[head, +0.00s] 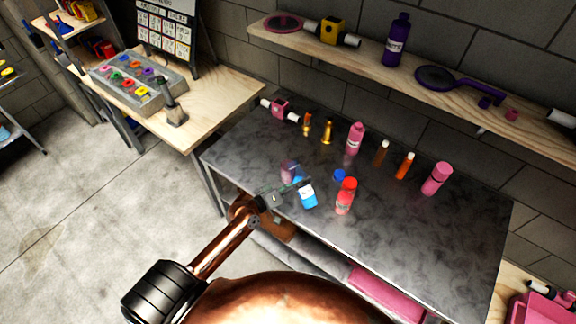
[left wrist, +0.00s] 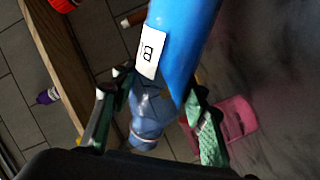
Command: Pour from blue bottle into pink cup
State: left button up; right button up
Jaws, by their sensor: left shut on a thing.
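My left gripper (head: 284,193) is over the front left part of the dark table and is shut on the blue bottle (head: 308,196), which has a white label. In the left wrist view the blue bottle (left wrist: 185,40) runs down between the two fingers of the gripper (left wrist: 157,122), its narrower part (left wrist: 146,132) toward the camera. A small pinkish-purple, cup-like thing (head: 288,168) is just behind the gripper; I cannot tell for sure that it is the pink cup. The bottle's exact tilt is hard to tell. My right gripper is not in view.
A red bottle (head: 349,187), a pinkish-red container (head: 343,206) and a small blue thing (head: 339,175) are right of the blue bottle. Pink bottles (head: 355,138) (head: 437,178) and small orange and brown ones stand farther back. The table's front right (head: 420,250) is clear.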

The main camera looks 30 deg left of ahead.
aim_at(299, 177)
pick_arm(q)
jog(key=shift+d, duration=0.1)
jog(key=shift+s+d+r+n+p, duration=0.15)
jog(key=shift+r+n+p, duration=0.4)
jog(key=shift+n+p, duration=0.4)
dwell(0.4)
jog(key=shift+f+n+g+h+p, duration=0.1)
jog(key=shift+n+g+h+p, duration=0.25)
jog(key=shift+n+p, duration=0.2)
dwell(0.8)
jog(key=shift+w+a+r+n+p, duration=0.2)
jog(key=shift+a+r+n+p, duration=0.1)
jog(key=shift+r+n+p, duration=0.45)
dwell(0.7)
jog(key=shift+r+n+h+p, duration=0.35)
jog(key=shift+r+n+p, duration=0.25)
jog(key=shift+n+p, duration=0.25)
dwell(2.8)
